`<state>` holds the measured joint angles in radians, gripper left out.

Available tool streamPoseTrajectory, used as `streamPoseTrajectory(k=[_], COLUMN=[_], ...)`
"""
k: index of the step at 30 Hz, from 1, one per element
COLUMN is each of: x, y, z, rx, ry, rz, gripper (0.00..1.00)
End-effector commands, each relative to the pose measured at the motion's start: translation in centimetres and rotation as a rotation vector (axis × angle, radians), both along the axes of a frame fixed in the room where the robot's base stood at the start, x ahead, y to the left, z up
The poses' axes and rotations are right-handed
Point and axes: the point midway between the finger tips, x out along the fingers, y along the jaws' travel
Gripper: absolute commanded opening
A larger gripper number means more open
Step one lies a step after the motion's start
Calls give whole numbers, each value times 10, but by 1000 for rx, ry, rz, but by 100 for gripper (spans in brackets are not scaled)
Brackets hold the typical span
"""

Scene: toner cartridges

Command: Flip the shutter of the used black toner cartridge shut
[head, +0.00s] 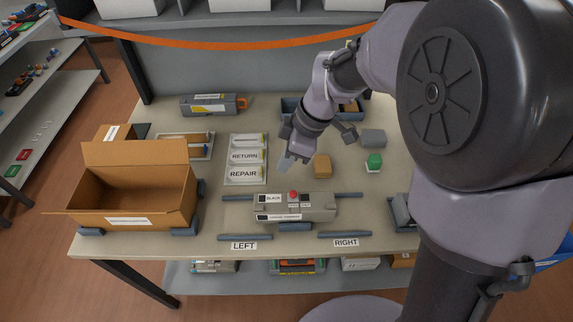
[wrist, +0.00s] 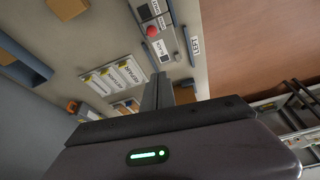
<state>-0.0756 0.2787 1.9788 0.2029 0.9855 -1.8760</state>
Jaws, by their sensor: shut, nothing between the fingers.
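A grey box-shaped unit (head: 322,213) with a BLACK label and a red knob (head: 293,195) sits at the front middle of the table. It also shows at the top of the wrist view (wrist: 168,40). A long dark grey cartridge (head: 195,106) with a white and yellow label and an orange end lies at the back left.
An open cardboard box (head: 130,190) stands at left. A RETURN and REPAIR tray (head: 246,181) lies left of my gripper. A small brown block (head: 322,166), a green-topped item (head: 374,162) and a grey block (head: 373,138) are to its right. Blue-grey bars surround the unit.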

Motion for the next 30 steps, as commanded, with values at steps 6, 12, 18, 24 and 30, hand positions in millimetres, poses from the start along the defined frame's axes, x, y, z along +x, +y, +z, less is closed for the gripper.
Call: streamPoseTrajectory(k=[6, 12, 18, 24, 30], x=[1, 3, 6, 1, -1], y=[4, 19, 34, 5, -5], z=[-16, -58, -98, -102, -102], rx=[-1, 0, -1, -1, -1], ry=[1, 4, 3, 0, 0], rz=[0, -1, -1, -6, -3], gripper=[0, 0, 0, 0, 0])
